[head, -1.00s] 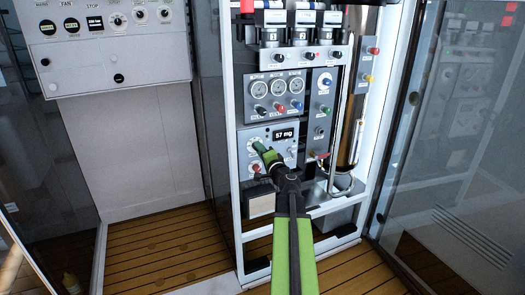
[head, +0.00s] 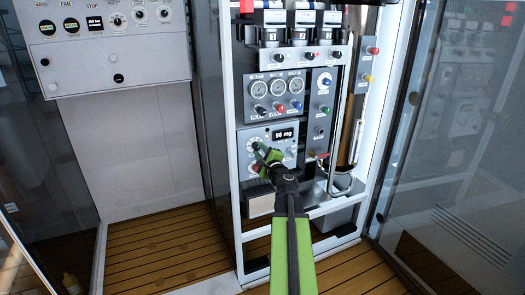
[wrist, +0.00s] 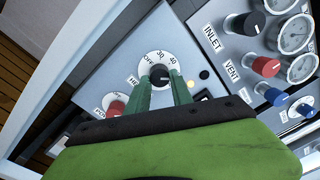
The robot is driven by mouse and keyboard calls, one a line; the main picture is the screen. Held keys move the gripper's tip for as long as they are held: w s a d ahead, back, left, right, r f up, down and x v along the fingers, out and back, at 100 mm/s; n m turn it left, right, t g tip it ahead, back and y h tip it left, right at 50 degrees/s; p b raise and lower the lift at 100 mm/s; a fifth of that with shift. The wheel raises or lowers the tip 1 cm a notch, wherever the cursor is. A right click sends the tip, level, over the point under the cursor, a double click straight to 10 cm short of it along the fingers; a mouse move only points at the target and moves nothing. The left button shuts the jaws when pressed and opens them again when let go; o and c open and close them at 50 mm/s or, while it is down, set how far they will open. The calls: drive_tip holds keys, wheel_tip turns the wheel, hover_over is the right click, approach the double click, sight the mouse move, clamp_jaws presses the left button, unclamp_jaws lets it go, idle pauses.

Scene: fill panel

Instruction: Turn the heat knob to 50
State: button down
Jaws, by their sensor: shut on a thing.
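The heat knob (wrist: 159,75) is a small black knob on a white dial marked OFF, 30 and 40, with part of a heat label beside it in the wrist view. My gripper (wrist: 161,84) has its two green fingers on either side of the knob, shut on it. I cannot tell exactly which mark the knob points to. In the head view my gripper (head: 262,150) reaches the grey lower panel (head: 282,151) and covers most of the knob. The panel's small black display (head: 285,134) shows a number with mg.
A red knob (wrist: 116,108) with its own dial sits close beside the heat knob. Gauges (head: 278,88) and coloured knobs fill the panel above. A metal pipe (head: 346,180) stands to the right, and a glass door (head: 455,150) is farther right.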

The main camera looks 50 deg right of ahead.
drive_tip(key=shift+s+d+m, duration=0.15)
drive_tip(key=shift+m, duration=0.15)
drive_tip(key=c, duration=1.3)
unclamp_jaws()
drive_tip(key=shift+o, duration=0.9)
